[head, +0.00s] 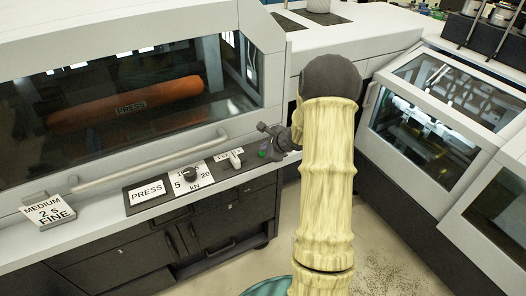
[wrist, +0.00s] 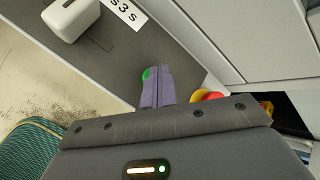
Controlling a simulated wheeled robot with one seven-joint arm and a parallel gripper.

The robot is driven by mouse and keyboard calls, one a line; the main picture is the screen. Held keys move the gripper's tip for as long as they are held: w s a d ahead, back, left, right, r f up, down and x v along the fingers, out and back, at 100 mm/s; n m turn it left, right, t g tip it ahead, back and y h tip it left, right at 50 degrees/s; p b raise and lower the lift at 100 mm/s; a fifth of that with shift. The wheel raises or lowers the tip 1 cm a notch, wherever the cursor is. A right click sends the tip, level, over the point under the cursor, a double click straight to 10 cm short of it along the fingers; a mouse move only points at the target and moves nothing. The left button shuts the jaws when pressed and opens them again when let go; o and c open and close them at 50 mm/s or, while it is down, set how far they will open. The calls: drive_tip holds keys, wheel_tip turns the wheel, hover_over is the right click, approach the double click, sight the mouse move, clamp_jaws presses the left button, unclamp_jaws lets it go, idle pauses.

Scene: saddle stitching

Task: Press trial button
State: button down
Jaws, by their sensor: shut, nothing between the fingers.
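A green button (head: 263,153) sits at the right end of the dark control panel on the press in the head view. In the wrist view the green button (wrist: 148,73) shows at the left edge of my fingertips, which hide part of it. My gripper (head: 268,136) is shut and empty, just above and beside the button in the head view. In the wrist view my gripper (wrist: 157,70) points at the panel with its fingers together. I cannot tell whether the fingertips touch the button. No label reading "trial" is legible.
A white switch (head: 235,159), a kN dial (head: 189,174) and a PRESS label (head: 147,192) lie left along the panel. A red and yellow button (wrist: 207,95) is close right of my fingers in the wrist view. A long handle (head: 150,163) runs behind the panel.

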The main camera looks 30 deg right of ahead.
drive_tip(key=shift+r, duration=0.75)
drive_tip(key=shift+r+p, duration=1.9)
drive_tip(key=shift+r, duration=0.6)
drive_tip(key=s+a+r+n+g+y, duration=0.1)
drive_tip(key=s+a+r+n+g, duration=0.1)
drive_tip(key=s+a+n, duration=0.55)
drive_tip(key=s+a+r+n+g+h, duration=0.1)
drive_tip(key=s+a+n+g, duration=0.1)
drive_tip(key=s+a+n, duration=0.3)
drive_tip(key=s+a+r+n+g+h, duration=0.2)
drive_tip(key=s+a+n, duration=0.3)
drive_tip(key=s+n, duration=0.6)
drive_tip(key=shift+s+a+r+n, duration=0.3)
drive_tip(key=shift+s+a+n, duration=0.05)
drive_tip(key=shift+s, duration=0.9)
